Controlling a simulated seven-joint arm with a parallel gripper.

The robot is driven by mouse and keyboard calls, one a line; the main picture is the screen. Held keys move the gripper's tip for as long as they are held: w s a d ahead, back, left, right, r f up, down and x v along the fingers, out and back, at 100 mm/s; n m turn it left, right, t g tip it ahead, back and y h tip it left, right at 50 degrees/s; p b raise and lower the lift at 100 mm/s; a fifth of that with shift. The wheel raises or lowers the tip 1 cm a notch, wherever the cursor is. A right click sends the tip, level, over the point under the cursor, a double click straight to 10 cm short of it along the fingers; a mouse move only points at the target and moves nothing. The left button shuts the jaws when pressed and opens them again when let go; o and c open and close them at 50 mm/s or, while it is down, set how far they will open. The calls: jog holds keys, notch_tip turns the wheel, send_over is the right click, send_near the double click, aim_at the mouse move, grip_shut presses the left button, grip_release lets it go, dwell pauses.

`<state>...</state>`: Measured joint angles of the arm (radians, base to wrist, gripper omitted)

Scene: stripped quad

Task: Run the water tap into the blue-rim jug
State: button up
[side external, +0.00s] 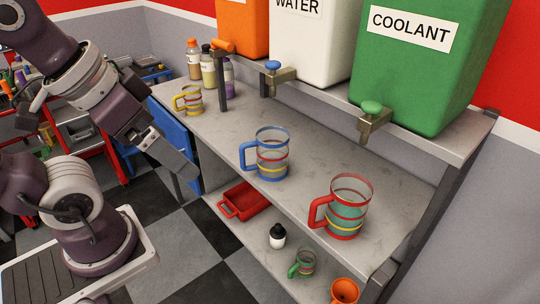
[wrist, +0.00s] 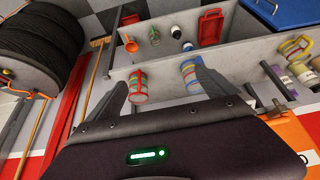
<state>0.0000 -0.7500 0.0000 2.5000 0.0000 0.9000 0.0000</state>
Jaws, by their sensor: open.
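The blue-rim jug (side external: 272,158) stands upright on the grey bench, a clear jug with a blue handle and coloured bands. It also shows in the wrist view (wrist: 189,71), beyond the right finger, which partly covers it. The white water tank (side external: 308,45) is on the shelf above, with a brass tap (side external: 283,77) and blue knob (side external: 273,65). The jug is below this tap; I cannot tell whether it is exactly under the spout. My gripper (side external: 192,174) is open and empty, left of the jug and apart from it. Its spread fingers also show in the wrist view (wrist: 160,75).
The red-rim jug (side external: 346,207) stands right of the blue-rim one. The green coolant tank (side external: 415,65) has a green-knobbed tap (side external: 373,112). A yellow-rim jug (side external: 188,99) and several bottles (side external: 209,70) are at the bench's far end. A red tray (side external: 244,200) is on the lower shelf.

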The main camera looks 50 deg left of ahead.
dwell(0.3)
jog(key=c, duration=0.9)
jog(key=w+r, duration=0.4)
jog(key=r, duration=0.1)
jog(key=w+a+r, duration=0.1)
jog(key=w+r, duration=0.2)
jog(key=shift+r, duration=0.15)
jog(key=c, duration=1)
jog(key=shift+n+g, duration=0.3)
jog(key=shift+g, duration=0.2)
jog(key=w+r, duration=0.2)
jog(key=w+a+r, duration=0.1)
jog(key=w+r, duration=0.1)
jog(key=w+a+r, duration=0.1)
jog(key=w+r, duration=0.1)
jog(key=w, duration=0.1)
jog(key=shift+a+r, duration=0.2)
grip_shut()
jog(key=w+a+r, duration=0.2)
jog(key=w+a, duration=0.2)
jog(key=w, duration=0.2)
jog(key=w+a+r+g, duration=0.1)
jog(key=w+a+r, duration=0.1)
jog(key=w+a, duration=0.2)
jog(key=shift+w+a, duration=0.15)
jog(key=shift+w, duration=1.65)
jog(key=shift+r, duration=0.1)
